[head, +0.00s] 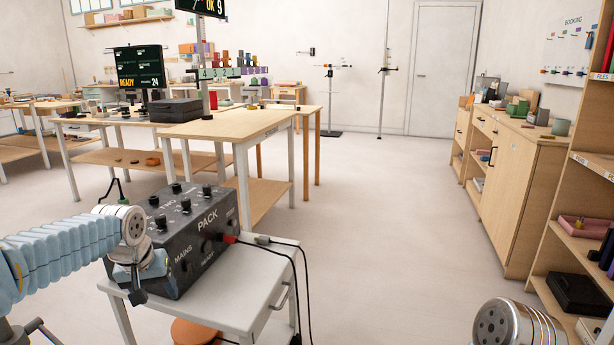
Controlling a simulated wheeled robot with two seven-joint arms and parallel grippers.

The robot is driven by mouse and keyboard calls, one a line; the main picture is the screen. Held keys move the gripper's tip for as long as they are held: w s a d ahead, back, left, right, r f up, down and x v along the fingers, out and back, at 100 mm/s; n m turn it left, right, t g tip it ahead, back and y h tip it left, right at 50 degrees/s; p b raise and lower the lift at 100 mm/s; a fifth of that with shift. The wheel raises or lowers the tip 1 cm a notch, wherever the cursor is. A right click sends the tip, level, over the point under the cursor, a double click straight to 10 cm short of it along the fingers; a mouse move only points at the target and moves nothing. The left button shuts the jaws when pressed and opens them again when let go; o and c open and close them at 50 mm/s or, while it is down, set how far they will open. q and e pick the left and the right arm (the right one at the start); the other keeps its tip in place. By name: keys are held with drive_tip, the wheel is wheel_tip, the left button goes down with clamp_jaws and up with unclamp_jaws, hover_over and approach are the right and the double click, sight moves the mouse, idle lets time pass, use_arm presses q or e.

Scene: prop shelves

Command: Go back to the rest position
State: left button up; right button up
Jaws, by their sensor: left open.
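My left arm comes in from the left in a pale blue ribbed sleeve. My left gripper (140,284) is at its end, pointing down at the left front of a dark grey control box (205,238) marked PACK and MAINS. The gripper is open and I see nothing held in it. It overlaps the box's front left edge in the picture; I cannot tell if they touch. The box has several black knobs on top and sits on a small white cart (245,308). A metal joint of my right arm shows at the bottom right; my right gripper is out of view.
Black cables (299,270) hang from the box past the cart's right side. A wooden workbench (235,122) stands behind it. Wooden cabinets (532,200) and an open shelf (567,232) line the right side. The floor (385,225) between is clear, back to a grey door (443,70).

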use_arm(q)
drive_tip(key=s+d+f+m+g+h, duration=0.1)
drive_tip(key=s+d+f+h, duration=0.1)
drive_tip(key=d+f, duration=0.8)
drive_tip(key=s+d+f+m+g+h, duration=0.1)
drive_tip(key=s+d+f, duration=0.15)
drive_tip(key=f, duration=1.25)
drive_tip(key=s+d+f, duration=0.4)
drive_tip(key=s+f, duration=0.3)
drive_tip(key=s, duration=0.2)
drive_tip(key=s+d+f+g+h, duration=0.1)
drive_tip(key=s+d+f, duration=0.4)
drive_tip(key=s+f, duration=0.3)
drive_tip(key=shift+s+n, duration=0.4)
drive_tip(key=shift+s, duration=0.75)
drive_tip(key=shift+d, duration=0.1)
